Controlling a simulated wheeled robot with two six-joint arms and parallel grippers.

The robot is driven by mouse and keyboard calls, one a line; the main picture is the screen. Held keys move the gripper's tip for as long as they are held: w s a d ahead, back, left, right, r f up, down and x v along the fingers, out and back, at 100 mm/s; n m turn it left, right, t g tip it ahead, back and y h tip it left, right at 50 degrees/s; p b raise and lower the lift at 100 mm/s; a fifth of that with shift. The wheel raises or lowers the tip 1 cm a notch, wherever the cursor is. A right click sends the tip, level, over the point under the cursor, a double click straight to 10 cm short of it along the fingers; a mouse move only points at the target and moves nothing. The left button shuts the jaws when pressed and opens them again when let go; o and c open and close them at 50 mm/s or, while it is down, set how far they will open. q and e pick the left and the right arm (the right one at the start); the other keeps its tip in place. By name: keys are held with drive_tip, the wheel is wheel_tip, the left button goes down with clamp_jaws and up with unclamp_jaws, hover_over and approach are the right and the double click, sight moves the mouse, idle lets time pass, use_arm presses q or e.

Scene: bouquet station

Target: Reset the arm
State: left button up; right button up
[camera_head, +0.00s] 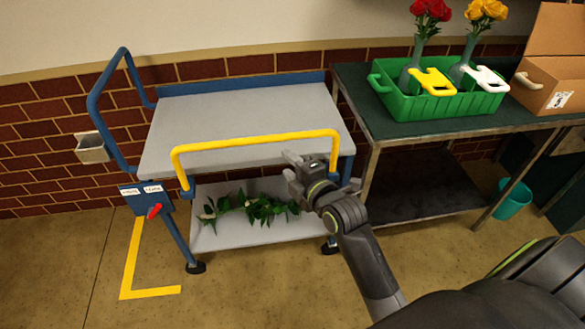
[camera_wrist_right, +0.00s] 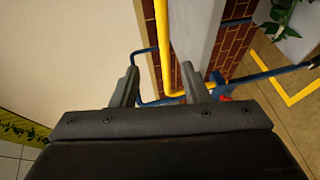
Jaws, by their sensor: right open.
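My right gripper (camera_head: 297,168) is open and empty, in front of the right part of the cart's yellow rail (camera_head: 250,141) in the head view. In the right wrist view its two fingers (camera_wrist_right: 160,85) stand apart, with the yellow rail (camera_wrist_right: 162,45) showing beyond and between them. I cannot tell whether a finger touches the rail. My right arm reaches in from the lower right. My left gripper is not in view.
A blue-framed cart (camera_head: 240,107) has a bare grey top and green foliage (camera_head: 250,207) on its lower shelf. A dark table (camera_head: 395,128) at right bears a green crate (camera_head: 440,104) with vases of red and yellow roses, and a cardboard box (camera_head: 545,85). Open floor lies in front.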

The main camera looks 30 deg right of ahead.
drive_tip(key=shift+s, duration=0.35)
drive_tip(key=s+d+f+m+g+h, duration=0.1)
drive_tip(key=s+d+f+m+g, duration=0.15)
drive_tip(key=f, duration=0.85)
drive_tip(key=s+d+f+m+g+h+p, duration=0.15)
drive_tip(key=s+f+m, duration=0.25)
drive_tip(key=f, duration=0.7)
drive_tip(key=s+d+f+m+g, duration=0.1)
drive_tip(key=s+f+m+g, duration=0.25)
drive_tip(key=f, duration=0.65)
drive_tip(key=s+f+m+g, duration=0.2)
drive_tip(key=s+f, duration=0.4)
drive_tip(key=s, duration=0.5)
drive_tip(key=s+d+f+m+g, duration=0.1)
drive_tip(key=s+f+m+g, duration=0.1)
drive_tip(key=s+f+m, duration=0.2)
drive_tip(key=s+d+f+m+g, duration=0.1)
drive_tip(key=s+f+m+g, duration=0.2)
drive_tip(key=s+f, duration=0.6)
drive_tip(key=s, duration=1.1)
drive_tip(key=shift+d+f+p, duration=0.2)
drive_tip(key=shift+f+p, duration=0.1)
drive_tip(key=shift+f, duration=0.1)
drive_tip(key=shift+h, duration=0.25)
